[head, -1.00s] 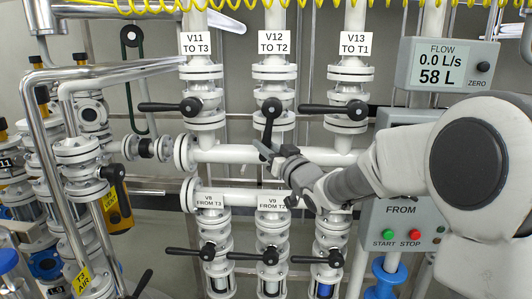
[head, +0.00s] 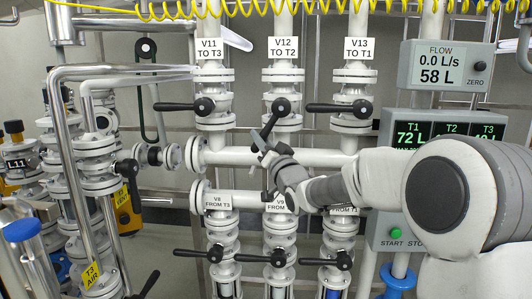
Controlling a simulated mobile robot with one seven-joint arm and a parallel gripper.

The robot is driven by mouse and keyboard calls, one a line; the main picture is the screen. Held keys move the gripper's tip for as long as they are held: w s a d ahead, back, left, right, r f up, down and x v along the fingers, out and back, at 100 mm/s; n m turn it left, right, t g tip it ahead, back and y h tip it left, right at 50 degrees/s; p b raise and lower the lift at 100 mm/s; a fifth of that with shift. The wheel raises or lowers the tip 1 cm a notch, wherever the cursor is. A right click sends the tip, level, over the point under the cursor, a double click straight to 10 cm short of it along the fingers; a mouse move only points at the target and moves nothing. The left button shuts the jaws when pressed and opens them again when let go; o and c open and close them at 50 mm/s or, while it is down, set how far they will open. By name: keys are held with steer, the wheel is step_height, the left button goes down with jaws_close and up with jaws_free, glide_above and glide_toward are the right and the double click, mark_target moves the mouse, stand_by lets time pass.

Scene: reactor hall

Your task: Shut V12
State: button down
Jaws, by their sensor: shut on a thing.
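The V12 valve (head: 283,103) sits on the middle upper pipe under the label "V12 TO T2" (head: 283,48). Its black lever (head: 272,122) points down and slightly left from the hub, between straight down and level. My gripper (head: 262,143) is shut on the lower end of this lever, just above the horizontal white manifold. The fingers partly hide the lever's tip.
The V11 lever (head: 175,106) and V13 lever (head: 328,108) lie level, pointing left, on either side. V8, V9 and the right lower valve (head: 342,261) also have level levers below. The flow display (head: 448,66) reads 0.0 L/s and 58 L.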

steer(key=a+r+m+t+h+b, duration=0.4)
steer(key=r+m+h+b, duration=0.5)
steer(key=m, duration=0.9)
steer(key=shift+a+t+h+b, duration=0.35)
steer(key=shift+t+h+b, duration=0.1)
steer(key=shift+t+h, duration=0.4)
steer(key=shift+m, duration=0.3)
steer(key=c, duration=0.7)
jaws_free()
steer(key=shift+f, duration=0.2)
steer(key=b+v, duration=0.1)
steer(key=v, duration=1.6)
steer(key=shift+f, duration=0.15)
